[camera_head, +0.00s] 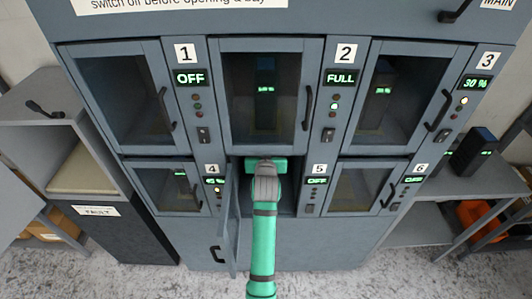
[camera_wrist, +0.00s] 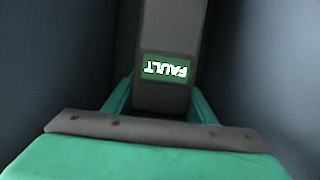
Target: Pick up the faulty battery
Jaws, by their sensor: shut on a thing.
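The faulty battery (camera_wrist: 165,30) is a dark grey upright block with a green display reading FAULT, upside down in the wrist view. My gripper (camera_wrist: 160,108) has its green fingers on both sides of the battery and is shut on it. In the head view, my gripper (camera_head: 265,165) reaches into the open lower middle bay, numbered 5, whose panel (camera_head: 317,181) reads OFF. The bay's door (camera_head: 231,228) stands open toward me on the left. The battery is hidden behind my arm and gripper in the head view.
The other bay doors look closed; bay 2's panel (camera_head: 340,78) reads FULL. A dark cabinet labelled FAULT (camera_head: 97,211) stands at left beside a shelf unit. Dark batteries (camera_head: 472,151) stand on a shelf at right. Bay walls are close on both sides of the battery.

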